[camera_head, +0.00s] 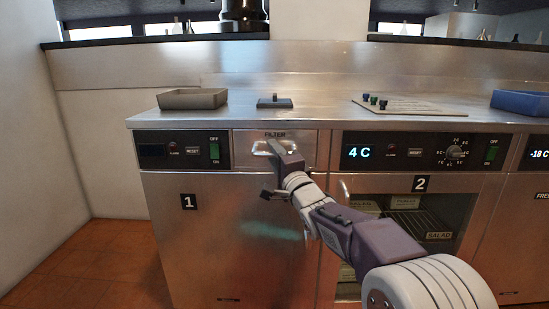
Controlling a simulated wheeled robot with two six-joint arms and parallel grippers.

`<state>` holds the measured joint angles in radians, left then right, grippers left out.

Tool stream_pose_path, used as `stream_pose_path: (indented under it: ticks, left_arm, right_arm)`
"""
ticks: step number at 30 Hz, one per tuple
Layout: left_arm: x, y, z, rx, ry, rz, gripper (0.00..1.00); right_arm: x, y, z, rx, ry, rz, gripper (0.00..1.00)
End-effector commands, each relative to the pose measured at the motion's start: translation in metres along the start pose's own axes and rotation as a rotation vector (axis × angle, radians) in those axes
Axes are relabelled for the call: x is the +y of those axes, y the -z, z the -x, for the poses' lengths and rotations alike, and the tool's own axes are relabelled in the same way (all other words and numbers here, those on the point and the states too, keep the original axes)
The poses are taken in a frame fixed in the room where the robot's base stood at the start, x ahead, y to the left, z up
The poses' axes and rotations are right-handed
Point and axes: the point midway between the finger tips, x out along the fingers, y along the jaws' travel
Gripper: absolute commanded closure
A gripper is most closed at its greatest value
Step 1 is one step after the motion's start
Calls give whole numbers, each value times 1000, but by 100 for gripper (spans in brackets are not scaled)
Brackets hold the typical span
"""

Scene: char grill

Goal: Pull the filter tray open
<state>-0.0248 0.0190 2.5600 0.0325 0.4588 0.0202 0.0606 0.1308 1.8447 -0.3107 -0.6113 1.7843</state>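The filter tray (302,140) is a flat steel drawer front labelled FILTER, set between two black control panels. It sits flush with the counter front. Its pale handle (260,148) shows at the left of my gripper. My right gripper (274,150) is at the handle, its arm reaching in from the lower right. The fingertips overlap the handle in the picture; whether they are closed around it I cannot tell. My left gripper is not in view.
A steel counter holds a grey tray (192,98), a small dark block (274,102), a board with coloured knobs (408,107) and a blue tray (521,102). Below are cabinet door 1 (215,245) and a glass-fronted fridge marked 2 (421,184). Floor is open at left.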

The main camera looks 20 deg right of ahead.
Motion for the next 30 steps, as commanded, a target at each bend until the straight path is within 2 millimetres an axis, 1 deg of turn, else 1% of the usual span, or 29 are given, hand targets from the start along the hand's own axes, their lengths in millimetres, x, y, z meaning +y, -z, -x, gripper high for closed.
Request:
stream_pose_path:
  ticks: [2,3,5,6,7,30]
  left_arm:
    - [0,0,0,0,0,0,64]
    - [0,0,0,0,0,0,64]
    - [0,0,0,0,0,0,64]
    - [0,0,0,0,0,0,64]
    - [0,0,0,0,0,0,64]
    - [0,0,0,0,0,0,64]
  right_arm:
    - [0,0,0,0,0,0,62]
    - [0,0,0,0,0,0,65]
    - [0,0,0,0,0,0,82]
    - [0,0,0,0,0,0,93]
    - [0,0,0,0,0,0,100]
    - [0,0,0,0,0,0,100]
